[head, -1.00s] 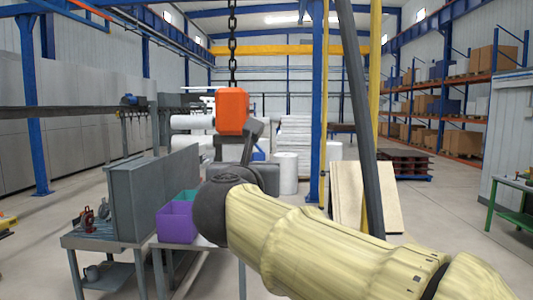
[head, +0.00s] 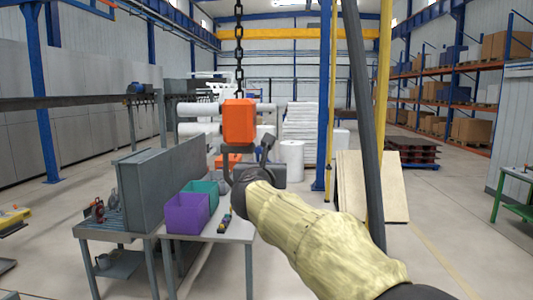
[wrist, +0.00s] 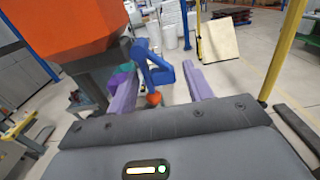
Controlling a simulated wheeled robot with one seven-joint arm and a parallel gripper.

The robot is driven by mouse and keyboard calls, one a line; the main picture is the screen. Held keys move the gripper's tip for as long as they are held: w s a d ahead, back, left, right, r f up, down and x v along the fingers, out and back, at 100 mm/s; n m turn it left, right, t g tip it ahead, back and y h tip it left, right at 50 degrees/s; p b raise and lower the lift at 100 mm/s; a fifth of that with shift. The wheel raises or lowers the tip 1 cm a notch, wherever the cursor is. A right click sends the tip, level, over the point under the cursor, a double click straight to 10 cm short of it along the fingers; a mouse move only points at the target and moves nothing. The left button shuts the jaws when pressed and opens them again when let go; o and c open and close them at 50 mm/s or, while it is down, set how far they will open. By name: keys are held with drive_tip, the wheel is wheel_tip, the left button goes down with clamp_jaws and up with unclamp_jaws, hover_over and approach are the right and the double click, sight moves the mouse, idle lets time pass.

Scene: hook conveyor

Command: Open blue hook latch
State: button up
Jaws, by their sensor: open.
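The blue hook latch (wrist: 156,68) shows in the wrist view, below and right of the orange block (wrist: 65,25). My gripper (wrist: 157,72) is open, with one purple-grey finger on each side of the latch in the picture. Contact cannot be told. A small round orange part (wrist: 154,98) shows at the latch's lower end. In the head view the orange block (head: 239,121) hangs from a chain (head: 239,60).
A purple bin (head: 186,214) and a teal bin (head: 203,188) stand on a grey table (head: 228,230) at lower left. A tall grey panel (head: 165,185) stands beside them. A dark slanted post (head: 362,120) and a yellow post (head: 384,100) rise at right. The floor at right is mostly clear.

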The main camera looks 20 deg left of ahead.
drive_tip(key=p+x, duration=0.1)
drive_tip(key=x, duration=0.2)
drive_tip(key=shift+w, duration=0.15)
drive_tip(key=shift+c, duration=0.4)
